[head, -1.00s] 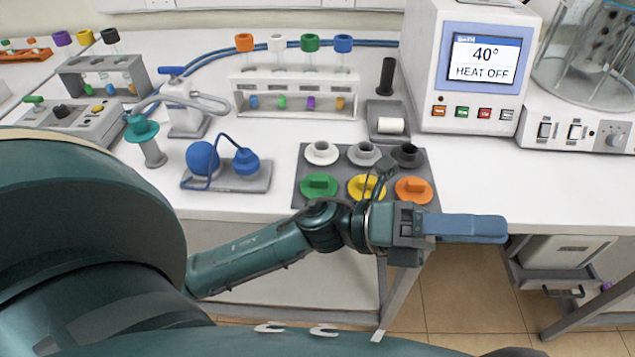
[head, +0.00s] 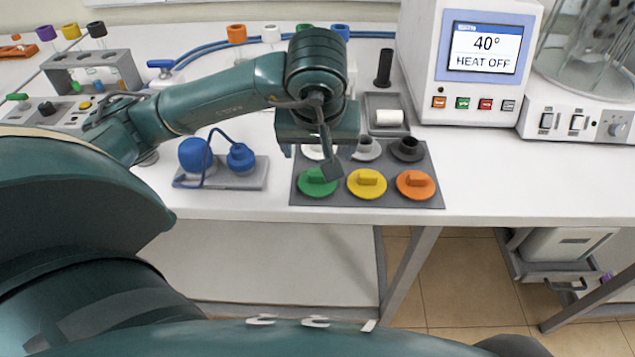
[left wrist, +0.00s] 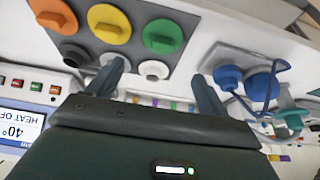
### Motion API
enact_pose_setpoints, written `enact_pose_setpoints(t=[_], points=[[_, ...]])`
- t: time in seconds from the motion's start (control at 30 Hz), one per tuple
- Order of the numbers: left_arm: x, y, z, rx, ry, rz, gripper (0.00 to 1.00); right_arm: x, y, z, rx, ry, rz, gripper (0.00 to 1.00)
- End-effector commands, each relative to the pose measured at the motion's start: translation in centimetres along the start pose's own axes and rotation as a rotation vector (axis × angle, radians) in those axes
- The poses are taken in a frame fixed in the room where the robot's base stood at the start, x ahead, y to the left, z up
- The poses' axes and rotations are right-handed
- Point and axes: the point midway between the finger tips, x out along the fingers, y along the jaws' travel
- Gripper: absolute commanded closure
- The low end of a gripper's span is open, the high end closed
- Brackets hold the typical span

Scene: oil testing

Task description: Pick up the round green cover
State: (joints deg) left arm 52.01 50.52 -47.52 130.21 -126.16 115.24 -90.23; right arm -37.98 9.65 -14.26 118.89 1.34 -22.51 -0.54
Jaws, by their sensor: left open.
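The round green cover (head: 312,185) is a flat disc with a raised tab. It lies at the front left of a dark grey tray (head: 437,202), partly behind a dark part of my left wrist. In the left wrist view, the green cover (left wrist: 162,36) is beyond the fingertips, fully visible. My left gripper (head: 318,150) is over the back left of the tray, behind the green cover in the head view, pointing down. In the left wrist view, my left gripper (left wrist: 159,70) has its fingers wide apart with nothing between them. My right gripper is out of view.
A yellow cover (head: 366,184) and an orange cover (head: 414,185) share the tray's front row. White, grey and black round pieces (head: 408,149) sit behind. A blue two-bulb device (head: 195,156) stands to the left. The table's front edge is close.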

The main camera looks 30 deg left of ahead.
Motion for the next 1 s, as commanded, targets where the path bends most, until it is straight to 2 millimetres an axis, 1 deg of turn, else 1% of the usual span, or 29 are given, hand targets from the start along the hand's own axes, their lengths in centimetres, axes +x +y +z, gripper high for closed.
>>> enact_pose_setpoints(t=[0.03,0.1,0.2,0.47,0.6,0.7,0.83,1.0], points=[[1.4,0.0,0.3,-0.001,-0.008,0.0,0.21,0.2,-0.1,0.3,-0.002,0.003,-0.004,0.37],[2.7,0.0,0.3,-0.002,-0.008,-0.001,0.21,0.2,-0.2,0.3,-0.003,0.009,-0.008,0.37],[3.8,0.0,0.1,-0.002,-0.007,-0.001,0.21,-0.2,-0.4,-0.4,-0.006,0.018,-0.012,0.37],[5.6,0.0,0.2,-0.001,-0.006,0.001,0.21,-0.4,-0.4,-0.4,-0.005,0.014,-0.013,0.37],[7.5,-0.2,0.6,-0.001,-0.009,-0.001,0.21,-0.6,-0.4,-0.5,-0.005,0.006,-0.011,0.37],[9.0,-0.2,0.6,-0.002,-0.008,0.001,0.21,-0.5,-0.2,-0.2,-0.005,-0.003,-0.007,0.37],[10.1,-0.2,0.6,-0.002,-0.005,0.003,0.21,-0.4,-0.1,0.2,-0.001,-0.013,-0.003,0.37],[10.2,-0.1,0.5,0.0,-0.003,0.004,0.21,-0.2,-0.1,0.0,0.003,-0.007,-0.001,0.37]])
